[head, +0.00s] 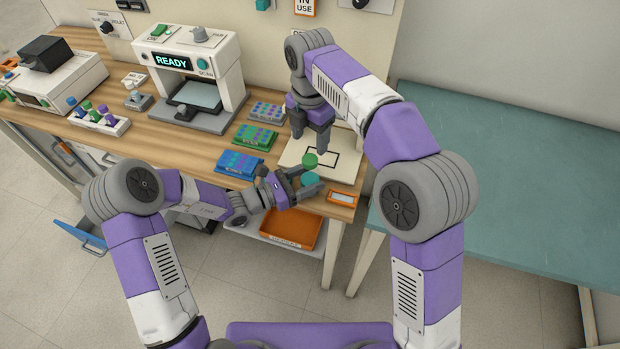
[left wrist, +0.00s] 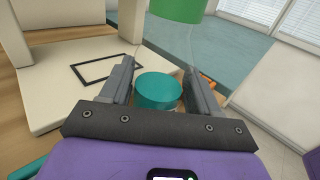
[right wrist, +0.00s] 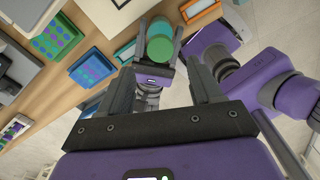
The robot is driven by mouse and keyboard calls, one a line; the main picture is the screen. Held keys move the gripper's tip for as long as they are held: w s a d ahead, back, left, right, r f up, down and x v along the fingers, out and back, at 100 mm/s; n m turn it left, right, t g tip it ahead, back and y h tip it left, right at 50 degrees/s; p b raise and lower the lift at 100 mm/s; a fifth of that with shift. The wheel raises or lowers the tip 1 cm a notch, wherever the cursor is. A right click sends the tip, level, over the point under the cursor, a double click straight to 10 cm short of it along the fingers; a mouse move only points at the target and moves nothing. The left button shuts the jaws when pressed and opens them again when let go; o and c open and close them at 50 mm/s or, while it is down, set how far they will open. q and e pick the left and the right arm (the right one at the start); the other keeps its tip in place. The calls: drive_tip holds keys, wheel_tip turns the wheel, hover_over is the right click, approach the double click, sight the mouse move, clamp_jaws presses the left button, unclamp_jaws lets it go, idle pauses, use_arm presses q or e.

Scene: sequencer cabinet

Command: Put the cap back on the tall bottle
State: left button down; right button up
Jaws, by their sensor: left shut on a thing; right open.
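The tall bottle looks clear, with teal contents (head: 310,180) low in it and a green cap (head: 309,160) at its top. My left gripper (left wrist: 158,64) is shut on the bottle around the teal part, near the table's front edge. In the left wrist view the green cap (left wrist: 178,8) shows at the top, apart from the teal part. My right gripper (head: 310,143) is open and empty, pointing down just above the cap. The right wrist view shows the cap (right wrist: 159,50) from above, beyond the open fingers. I cannot tell whether the cap is fully seated.
A pale pad with a black rectangle (head: 335,157) lies behind the bottle. Blue (head: 240,163) and green (head: 256,136) racks stand to the left, and a small orange-framed tray (head: 342,198) to the right. An orange bin (head: 285,229) sits below. The teal table (head: 520,170) is clear.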

sight(310, 159)
wheel_tip(310, 159, down, 7)
drive_tip(key=shift+r, duration=0.1)
idle(0.4)
